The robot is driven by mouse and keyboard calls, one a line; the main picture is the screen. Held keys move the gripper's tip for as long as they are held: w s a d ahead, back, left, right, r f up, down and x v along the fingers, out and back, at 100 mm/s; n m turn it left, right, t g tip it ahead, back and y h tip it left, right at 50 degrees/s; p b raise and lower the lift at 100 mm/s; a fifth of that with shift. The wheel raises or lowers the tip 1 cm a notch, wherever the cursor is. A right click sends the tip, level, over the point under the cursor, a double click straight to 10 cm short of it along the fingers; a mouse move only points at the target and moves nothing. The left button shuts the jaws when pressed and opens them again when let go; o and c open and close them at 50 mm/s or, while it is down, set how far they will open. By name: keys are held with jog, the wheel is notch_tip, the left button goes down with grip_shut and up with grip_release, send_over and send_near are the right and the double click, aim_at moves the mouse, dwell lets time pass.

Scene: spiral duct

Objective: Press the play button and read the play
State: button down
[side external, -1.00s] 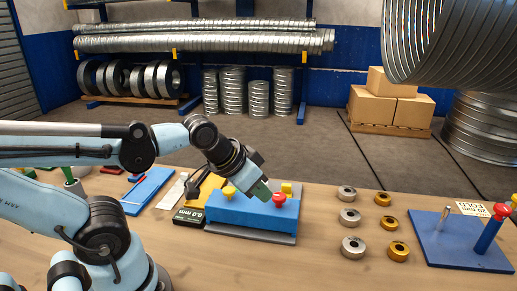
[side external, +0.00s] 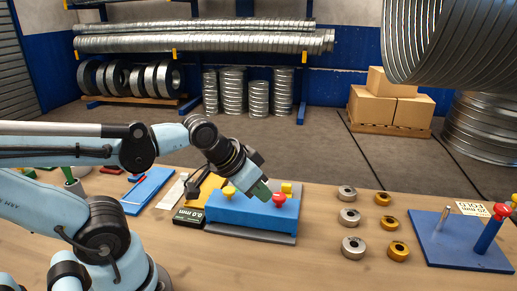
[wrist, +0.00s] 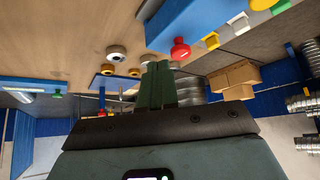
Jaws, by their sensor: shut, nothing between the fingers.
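A long blue block (side external: 245,213) lies on a grey plate on the bench; it also shows at the top of the wrist view (wrist: 190,20). A yellow knob (side external: 229,191) is at its left end, and a red button (side external: 279,199) is at its right end. The red button also shows in the wrist view (wrist: 180,49). A dark display (side external: 188,217) at the block's left reads "0.0 mm". My gripper (side external: 264,193), with green fingers, is shut and empty. It is just above the block, beside the red button; contact cannot be told.
Several silver and gold rings (side external: 349,217) lie to the right of the block. Farther right is a blue board (side external: 455,245) with a pin, a blue post and a red knob. A blue tray (side external: 147,190) is at the left. The front of the bench (side external: 300,268) is clear.

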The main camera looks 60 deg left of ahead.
notch_tip(320, 180, up, 6)
jog(key=r+n+t, duration=0.1)
jog(key=n+t, duration=0.1)
jog(key=n, duration=0.6)
send_over(225, 190)
jog(key=shift+f, duration=0.25)
jog(key=shift+f, duration=4.4)
jog(key=shift+f, duration=0.1)
jog(key=shift+f, duration=0.35)
